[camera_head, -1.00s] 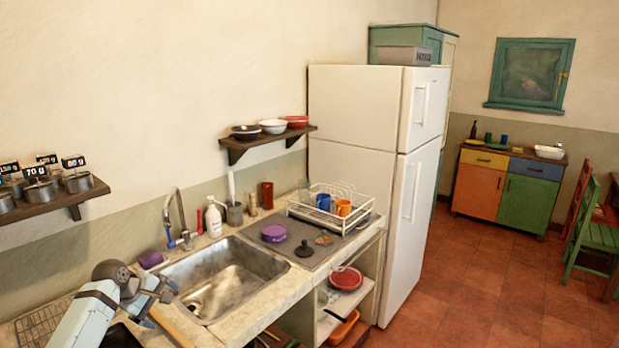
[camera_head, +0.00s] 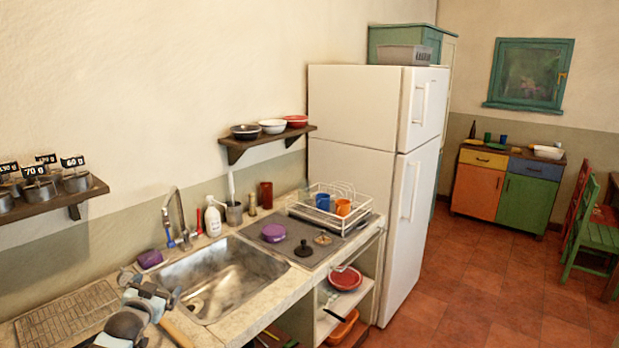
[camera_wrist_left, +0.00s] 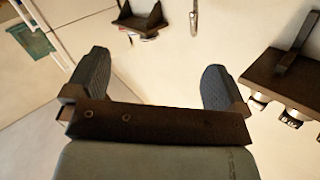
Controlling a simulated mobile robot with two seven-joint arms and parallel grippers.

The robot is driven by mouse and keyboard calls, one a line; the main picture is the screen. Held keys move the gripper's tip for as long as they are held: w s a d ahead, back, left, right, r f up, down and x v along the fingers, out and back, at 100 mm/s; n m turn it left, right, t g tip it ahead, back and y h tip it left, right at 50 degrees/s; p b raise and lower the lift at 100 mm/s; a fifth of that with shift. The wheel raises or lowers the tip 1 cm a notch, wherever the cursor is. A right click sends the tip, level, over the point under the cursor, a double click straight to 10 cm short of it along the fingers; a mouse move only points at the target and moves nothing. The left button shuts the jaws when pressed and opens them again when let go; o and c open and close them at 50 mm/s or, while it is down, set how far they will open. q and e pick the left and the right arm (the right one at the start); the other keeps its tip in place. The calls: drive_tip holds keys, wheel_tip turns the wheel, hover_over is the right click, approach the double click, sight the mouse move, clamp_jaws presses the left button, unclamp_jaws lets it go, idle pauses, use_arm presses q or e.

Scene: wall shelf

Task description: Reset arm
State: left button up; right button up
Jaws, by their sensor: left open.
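My left gripper (camera_head: 160,298) is low at the left of the head view, over the counter just left of the sink (camera_head: 215,280). In the left wrist view its two dark fingers (camera_wrist_left: 150,90) stand wide apart with nothing between them. That view looks past the fingers at the pale wall, with the shelves near its upper edge. My right gripper is not in any view.
A wall shelf (camera_head: 62,201) with several labelled metal pots is above the counter at the left. Another shelf (camera_head: 265,139) holds three bowls. The tap (camera_head: 178,215), a purple sponge (camera_head: 150,258) and a white bottle (camera_head: 213,220) stand behind the sink. A white fridge (camera_head: 350,180) stands right of the counter.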

use_arm(q)
drive_tip(key=s+d+f+g+h, duration=0.1)
drive_tip(key=s+d+f, duration=0.4)
drive_tip(key=s+f, duration=0.3)
drive_tip(key=s+d+f+g+h, duration=0.1)
drive_tip(key=s+d+f, duration=0.4)
drive_tip(key=s, duration=0.6)
drive_tip(key=s+d+f+g+h, duration=0.15)
drive_tip(key=s+d+f, duration=0.25)
drive_tip(key=s+f, duration=0.4)
drive_tip(key=s+d+g, duration=0.1)
drive_tip(key=s+d, duration=0.1)
drive_tip(key=s, duration=0.6)
drive_tip(key=s+d, duration=0.3)
drive_tip(key=s, duration=0.5)
drive_tip(key=shift+d+n+g, duration=0.2)
drive_tip(key=shift+n+g, duration=0.1)
drive_tip(key=shift+g, duration=0.05)
